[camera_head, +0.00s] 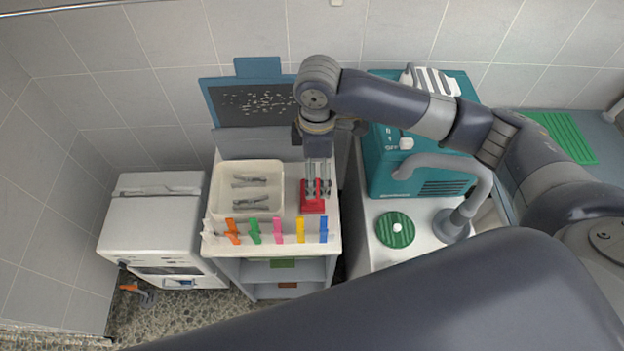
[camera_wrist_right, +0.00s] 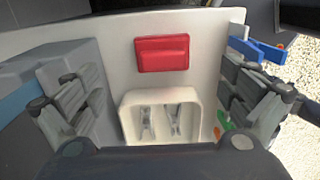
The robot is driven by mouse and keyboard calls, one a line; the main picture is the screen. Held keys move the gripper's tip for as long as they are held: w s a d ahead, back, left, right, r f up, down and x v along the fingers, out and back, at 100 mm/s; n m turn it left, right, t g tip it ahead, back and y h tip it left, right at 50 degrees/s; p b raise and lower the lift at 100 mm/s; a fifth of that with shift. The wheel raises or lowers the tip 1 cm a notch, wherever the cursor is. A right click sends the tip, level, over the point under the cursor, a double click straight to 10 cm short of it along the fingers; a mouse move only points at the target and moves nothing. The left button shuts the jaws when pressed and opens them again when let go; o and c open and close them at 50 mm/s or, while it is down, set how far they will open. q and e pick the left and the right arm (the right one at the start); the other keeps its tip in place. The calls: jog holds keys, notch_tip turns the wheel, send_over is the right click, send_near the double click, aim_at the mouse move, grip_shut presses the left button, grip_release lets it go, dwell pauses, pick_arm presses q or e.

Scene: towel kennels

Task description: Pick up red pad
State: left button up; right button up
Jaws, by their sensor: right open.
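The red pad (camera_head: 312,207) lies on the white top of a small cart (camera_head: 269,240), right of a cream tray. In the right wrist view the red pad (camera_wrist_right: 162,52) is a flat block with a raised top. My right gripper (camera_head: 317,184) points down over the pad and hides part of it in the head view. In the right wrist view its fingers (camera_wrist_right: 160,88) are wide apart, with nothing between the tips. The gap between fingertips and pad is hard to judge. My left gripper is not in view.
The cream tray (camera_head: 214,200) holds two grey clips (camera_head: 250,180). Several coloured clips (camera_head: 277,230) line the cart's front edge. A dark board (camera_head: 250,103) stands behind. A teal machine (camera_head: 385,178) and a round green disc (camera_head: 396,229) are to the right.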

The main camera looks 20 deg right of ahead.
jog(key=f, duration=0.3)
jog(key=shift+s+f, duration=0.25)
jog(key=shift+f, duration=0.4)
jog(key=f, duration=0.2)
jog(key=a+f, duration=0.1)
jog(key=f, duration=0.1)
jog(key=shift+w+f, duration=0.15)
jog(key=shift+f, duration=0.35)
jog(key=shift+d+f, duration=0.1)
jog(key=c, duration=1.3)
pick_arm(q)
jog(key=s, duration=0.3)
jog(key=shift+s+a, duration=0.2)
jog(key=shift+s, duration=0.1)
pick_arm(e)
jog(key=shift+o, duration=0.2)
